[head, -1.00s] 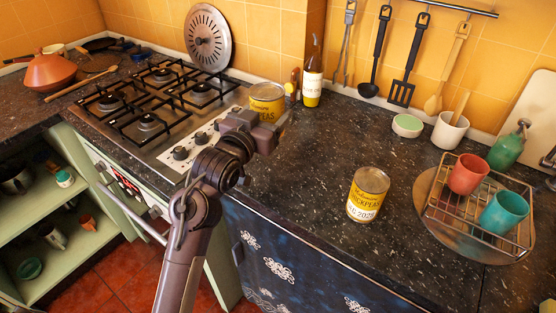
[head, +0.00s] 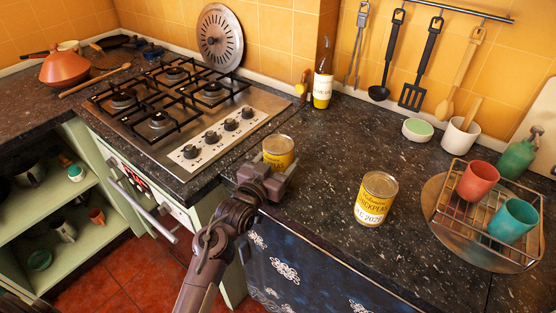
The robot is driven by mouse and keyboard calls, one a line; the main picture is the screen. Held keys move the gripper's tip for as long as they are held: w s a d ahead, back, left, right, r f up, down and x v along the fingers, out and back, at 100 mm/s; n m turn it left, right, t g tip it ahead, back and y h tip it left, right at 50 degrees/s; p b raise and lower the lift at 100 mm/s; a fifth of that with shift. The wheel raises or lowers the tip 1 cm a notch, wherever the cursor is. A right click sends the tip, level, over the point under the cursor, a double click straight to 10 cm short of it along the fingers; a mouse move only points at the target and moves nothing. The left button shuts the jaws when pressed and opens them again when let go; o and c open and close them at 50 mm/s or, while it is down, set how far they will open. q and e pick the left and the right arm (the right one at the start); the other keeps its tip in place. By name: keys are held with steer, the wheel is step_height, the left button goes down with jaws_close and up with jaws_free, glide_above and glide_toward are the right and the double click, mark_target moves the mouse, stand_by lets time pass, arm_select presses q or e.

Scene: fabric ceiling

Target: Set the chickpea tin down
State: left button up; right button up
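A yellow chickpea tin (head: 279,150) is at my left gripper (head: 272,177), at the counter's front edge just right of the hob. The gripper is shut on this tin from the near side and hides its lower part. The tin looks upright and low over the counter; I cannot tell whether its base touches it. A second yellow chickpea tin (head: 376,200), with a printed date, stands upright on the dark counter to the right, apart from the gripper. My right gripper is not in view.
The gas hob (head: 190,110) lies left of the held tin. A bottle (head: 322,88) stands by the wall. A wire rack (head: 470,225) with red and teal cups is at the right. The dark speckled counter (head: 330,150) is clear between the tins.

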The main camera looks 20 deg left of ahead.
arm_select(q)
steer(key=shift+r, duration=0.1)
steer(key=o, duration=0.9)
steer(key=shift+f, duration=0.2)
steer(key=o, duration=0.4)
steer(key=shift+r, duration=0.25)
steer(key=shift+s+a+b, duration=0.3)
steer(key=shift+s+a, duration=0.05)
steer(key=shift+s, duration=1.65)
steer(key=shift+s+a+b, duration=0.3)
steer(key=shift+s+a, duration=0.1)
steer(key=shift+s, duration=1.55)
steer(key=shift+s+a+b, duration=0.3)
steer(key=shift+s+a, duration=0.05)
steer(key=shift+s, duration=1.65)
steer(key=shift+f, duration=0.15)
